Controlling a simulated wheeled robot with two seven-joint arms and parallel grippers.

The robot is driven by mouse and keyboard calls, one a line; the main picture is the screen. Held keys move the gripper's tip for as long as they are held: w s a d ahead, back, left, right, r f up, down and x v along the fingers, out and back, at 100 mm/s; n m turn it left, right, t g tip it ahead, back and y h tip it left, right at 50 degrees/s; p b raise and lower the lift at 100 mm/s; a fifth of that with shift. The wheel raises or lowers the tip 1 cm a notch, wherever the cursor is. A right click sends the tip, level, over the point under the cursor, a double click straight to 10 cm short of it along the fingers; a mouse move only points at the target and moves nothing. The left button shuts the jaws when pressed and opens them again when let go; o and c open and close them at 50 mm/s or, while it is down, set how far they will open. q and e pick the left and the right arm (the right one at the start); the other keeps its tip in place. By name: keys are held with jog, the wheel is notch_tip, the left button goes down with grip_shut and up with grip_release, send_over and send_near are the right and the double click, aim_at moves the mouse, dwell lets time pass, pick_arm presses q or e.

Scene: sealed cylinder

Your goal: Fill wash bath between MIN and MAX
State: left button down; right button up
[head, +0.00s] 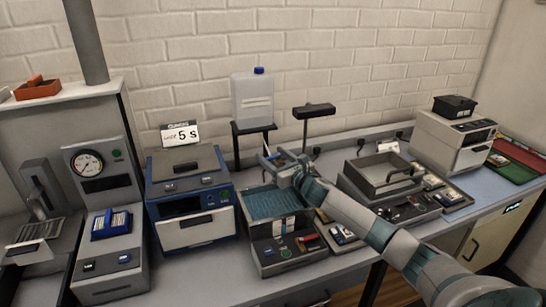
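The wash bath (243,212) is a dark open basin on the bench with teal liquid in it. MIN and MAX marks cannot be read at this size. A white jug (253,103) with a blue cap stands on a raised black stand behind the bath. A thin spout or lever with a blue part (266,147) is below the jug, over the back of the bath. My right gripper (277,168) is at this part, above the bath's back edge. Its fingers are small and partly hidden, so whether it is open or shut does not show. My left gripper is not in view.
A blue and grey machine (190,200) stands close left of the bath, and a gauge unit (101,170) is further left. A black T-shaped post (313,112) rises behind. A white box machine (452,140) is at far right.

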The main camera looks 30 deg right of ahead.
jog(key=c, duration=0.7)
jog(key=shift+o, duration=0.2)
jog(key=shift+h, duration=0.3)
jog(key=shift+w+a+m+h, duration=0.1)
jog(key=shift+w+m+h, duration=0.05)
jog(key=shift+m+h, duration=0.6)
jog(key=shift+w+m+g+h, duration=0.1)
jog(key=shift+m+g+h, duration=0.2)
jog(key=shift+m+h, duration=0.6)
jog(key=shift+d+n+h, duration=0.2)
jog(key=shift+n+h, duration=0.05)
jog(key=o, duration=1)
jog(key=shift+o, duration=0.2)
